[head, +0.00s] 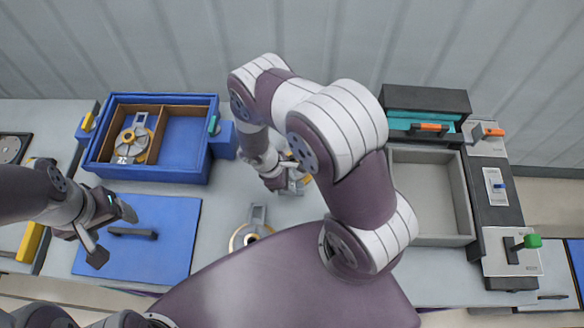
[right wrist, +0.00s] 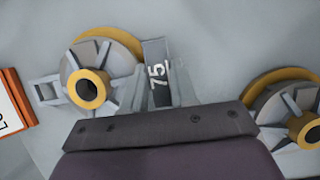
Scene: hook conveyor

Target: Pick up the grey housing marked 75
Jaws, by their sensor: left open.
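The grey housing marked 75 shows in the right wrist view (right wrist: 103,55), with a yellow rim and hub. Its dark tab carries the white number 75. My right gripper (right wrist: 158,85) has its fingers on either side of this tab; I cannot tell whether they grip it. In the head view my right gripper (head: 290,182) is low over the middle of the table, and my arm hides much there. A second grey housing (right wrist: 297,105) lies to the right in the wrist view. My left gripper (head: 112,235) is open and empty above the blue mat (head: 165,262).
A blue tray (head: 150,97) with a wooden divider holds another housing (head: 134,141). A black handle (head: 133,232) lies on the mat. A partly hidden housing (head: 245,238) lies near my body. A grey bin (head: 425,195) and a switch panel (head: 497,190) stand right.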

